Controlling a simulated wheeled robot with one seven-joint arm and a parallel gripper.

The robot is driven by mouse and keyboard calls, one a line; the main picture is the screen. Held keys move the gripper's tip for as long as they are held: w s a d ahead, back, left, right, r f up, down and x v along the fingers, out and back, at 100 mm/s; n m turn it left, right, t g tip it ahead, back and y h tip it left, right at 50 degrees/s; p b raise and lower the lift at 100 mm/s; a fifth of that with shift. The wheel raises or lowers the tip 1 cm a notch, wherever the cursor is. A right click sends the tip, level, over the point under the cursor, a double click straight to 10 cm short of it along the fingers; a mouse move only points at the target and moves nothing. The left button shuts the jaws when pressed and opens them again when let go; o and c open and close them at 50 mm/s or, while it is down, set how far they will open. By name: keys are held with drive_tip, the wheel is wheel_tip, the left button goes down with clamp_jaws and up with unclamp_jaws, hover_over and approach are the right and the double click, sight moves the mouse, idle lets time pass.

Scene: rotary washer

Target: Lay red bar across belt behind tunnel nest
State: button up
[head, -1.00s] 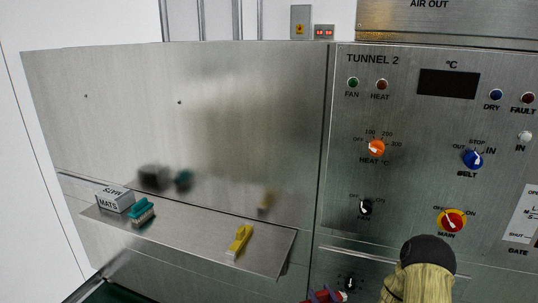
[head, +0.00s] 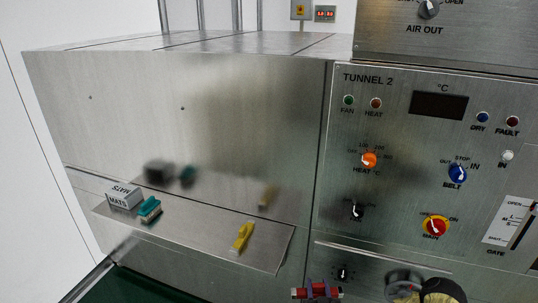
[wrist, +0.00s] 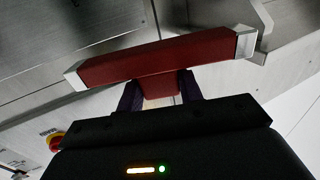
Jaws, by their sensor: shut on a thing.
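My gripper (head: 318,290) is at the bottom edge of the head view, in front of the steel machine. Its purple fingers are shut on the red bar (head: 300,293). In the wrist view the red bar (wrist: 160,60) has silver end caps and lies crosswise beyond my fingers (wrist: 160,88), slightly tilted. A short red block below its middle sits between the fingers. A dark green surface (head: 150,288) shows at the lower left of the head view; I cannot tell if it is the belt. No tunnel nest can be made out.
A steel shelf (head: 200,233) juts out at left, holding a MATS box (head: 123,196), a teal brush (head: 149,209) and a yellow item (head: 242,237). The TUNNEL 2 control panel (head: 420,170), with knobs and a gate slot, stands at right.

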drive_tip(key=shift+f, duration=0.1)
drive_tip(key=s+f, duration=0.4)
drive_tip(key=f, duration=0.1)
drive_tip(key=shift+s+f, duration=0.15)
drive_tip(key=shift+f, duration=0.05)
idle(1.5)
